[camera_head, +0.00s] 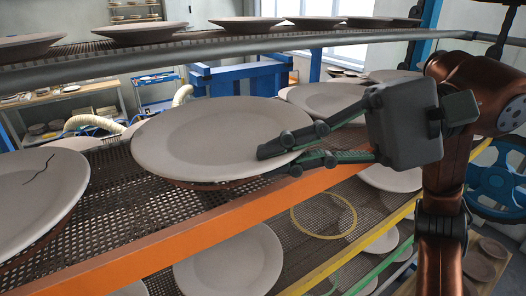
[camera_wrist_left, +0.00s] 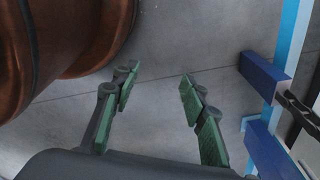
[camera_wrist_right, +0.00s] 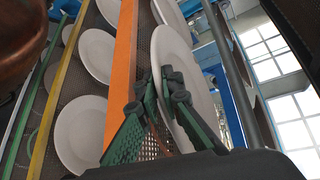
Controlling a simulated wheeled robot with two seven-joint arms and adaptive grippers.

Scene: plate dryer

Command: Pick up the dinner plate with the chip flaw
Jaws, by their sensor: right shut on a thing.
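A pale dinner plate (camera_head: 200,132) is at the middle of the orange-edged rack shelf. My right gripper (camera_head: 268,164) is shut on its right rim, one finger above and one below. The plate also shows between the fingers in the right wrist view (camera_wrist_right: 176,45). I cannot make out a chip on it; the fingers cover part of its rim. A second plate (camera_head: 38,190) at the left of the same shelf has a dark crack line. My left gripper (camera_wrist_left: 158,80) is open and empty above grey floor in the left wrist view, and not in the head view.
The upper shelf bar (camera_head: 230,45) runs above the plate, with several plates on that shelf. The orange shelf edge (camera_head: 190,233) is in front. More plates, such as one on a lower shelf (camera_head: 230,262), lie below. A blue handwheel (camera_head: 495,185) is at the right.

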